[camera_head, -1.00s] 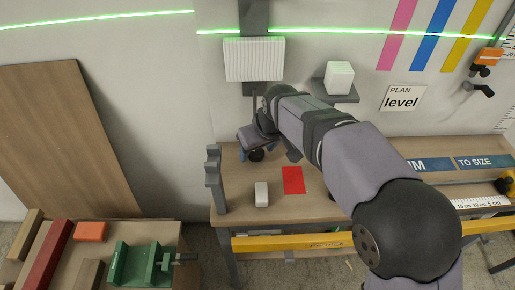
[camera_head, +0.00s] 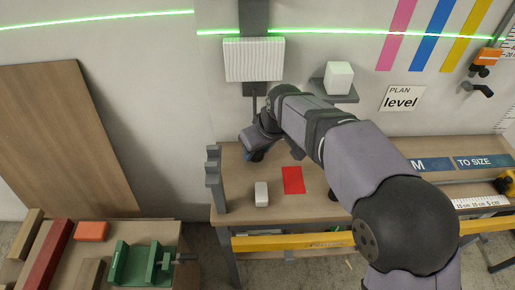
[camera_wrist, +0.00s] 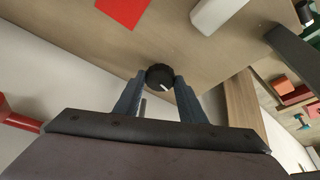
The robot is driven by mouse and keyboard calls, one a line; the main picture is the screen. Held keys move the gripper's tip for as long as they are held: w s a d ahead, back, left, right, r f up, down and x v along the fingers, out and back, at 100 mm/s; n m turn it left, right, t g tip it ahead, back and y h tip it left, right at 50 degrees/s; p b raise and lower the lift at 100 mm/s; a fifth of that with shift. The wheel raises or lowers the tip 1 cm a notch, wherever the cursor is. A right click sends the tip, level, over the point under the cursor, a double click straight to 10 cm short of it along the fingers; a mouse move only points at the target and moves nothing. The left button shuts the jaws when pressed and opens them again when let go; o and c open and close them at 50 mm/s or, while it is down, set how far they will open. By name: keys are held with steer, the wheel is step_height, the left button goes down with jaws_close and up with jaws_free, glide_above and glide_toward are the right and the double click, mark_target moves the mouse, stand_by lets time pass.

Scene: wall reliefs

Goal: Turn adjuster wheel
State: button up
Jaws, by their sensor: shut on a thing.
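The adjuster wheel is a small round black knob (camera_wrist: 160,77) with a white mark, seen in the wrist view near the wooden bench top. My gripper (camera_wrist: 160,83) has its two blue-grey fingers on either side of the wheel and is shut on it. In the head view my gripper (camera_head: 252,152) is at the back left of the workbench, below the white ribbed panel (camera_head: 254,59). The wheel is hidden behind my gripper and wrist in that view.
A red card (camera_head: 293,180) and a white block (camera_head: 261,194) lie on the workbench (camera_head: 235,200) in front of my gripper. A grey notched bracket (camera_head: 215,180) stands at the bench's left edge. A white cube (camera_head: 339,77) sits on a small wall shelf. A green vise (camera_head: 140,264) is at lower left.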

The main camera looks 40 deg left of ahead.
steer(key=n+g, duration=0.1)
steer(key=n, duration=0.1)
steer(key=n+p, duration=0.1)
steer(key=n, duration=0.1)
steer(key=n+g+p, duration=0.1)
steer(key=n, duration=0.1)
steer(key=shift+w+r+n+g, duration=0.1)
steer(key=shift+w+n+g, duration=0.2)
steer(key=shift+w, duration=0.05)
steer(key=n+p, duration=0.1)
steer(key=n+g+p, duration=0.1)
steer(key=n, duration=0.1)
steer(key=shift+w+a+r+n+h, duration=0.1)
steer(key=shift+w+n+h, duration=0.05)
steer(key=shift+n+h, duration=0.15)
steer(key=shift+a+n+g+h+p, duration=0.1)
steer(key=shift+n+g+h+p, duration=0.3)
steer(key=shift+n+p, duration=0.9)
steer(key=shift+f, duration=0.2)
steer(key=o, duration=1)
steer(key=shift+o, duration=0.2)
steer(key=shift+f+b, duration=0.1)
steer(key=shift+b, duration=0.25)
